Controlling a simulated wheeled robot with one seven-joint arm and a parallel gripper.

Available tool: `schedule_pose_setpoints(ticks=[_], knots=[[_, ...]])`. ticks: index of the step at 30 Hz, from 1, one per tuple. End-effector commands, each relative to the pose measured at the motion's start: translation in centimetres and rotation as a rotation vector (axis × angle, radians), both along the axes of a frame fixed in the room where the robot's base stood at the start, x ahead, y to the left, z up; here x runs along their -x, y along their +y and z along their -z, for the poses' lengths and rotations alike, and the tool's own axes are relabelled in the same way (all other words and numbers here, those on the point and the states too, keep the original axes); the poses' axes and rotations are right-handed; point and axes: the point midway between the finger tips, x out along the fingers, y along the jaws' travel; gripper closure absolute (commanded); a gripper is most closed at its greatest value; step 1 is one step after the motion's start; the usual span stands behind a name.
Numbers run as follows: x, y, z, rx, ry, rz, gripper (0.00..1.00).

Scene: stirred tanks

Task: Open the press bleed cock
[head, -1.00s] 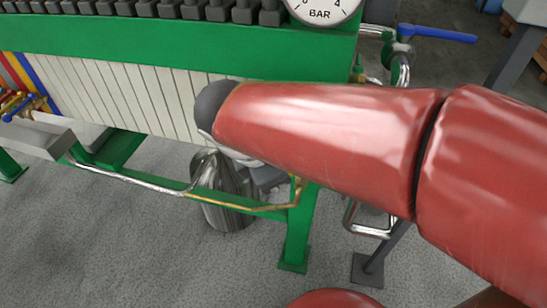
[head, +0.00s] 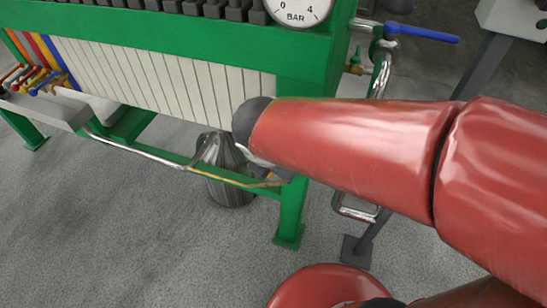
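A filter press with a green frame (head: 200,38) and pale plates fills the upper left of the head view. A small brass fitting (head: 355,67) sits at the frame's right end; I cannot tell whether it is the bleed cock. A valve with a long blue lever (head: 422,34) stands above and right of it, lever pointing right. Small brass cocks with red, yellow and blue handles (head: 38,80) sit at the far left. My red arm reaches leftward across the press's lower right corner.
A pressure gauge (head: 298,8) marked BAR is cut off at the top. A ribbed steel vessel (head: 230,182) stands below the plates, behind a thin pipe (head: 140,150). A green leg (head: 291,215) and a grey post (head: 362,243) stand on the right. The grey floor (head: 130,240) at front left is clear.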

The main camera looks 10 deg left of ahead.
Motion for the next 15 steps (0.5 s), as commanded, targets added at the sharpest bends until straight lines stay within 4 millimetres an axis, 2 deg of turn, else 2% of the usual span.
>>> schedule_pose_setpoints(ticks=[13, 14, 15], knots=[[-0.01, -0.04, 0.02, 0.0, 0.0, -0.008, 1.0], [-0.01, -0.04, 0.02, 0.0, 0.0, -0.008, 0.82], [-0.01, -0.04, 0.02, 0.0, 0.0, -0.008, 0.77]])
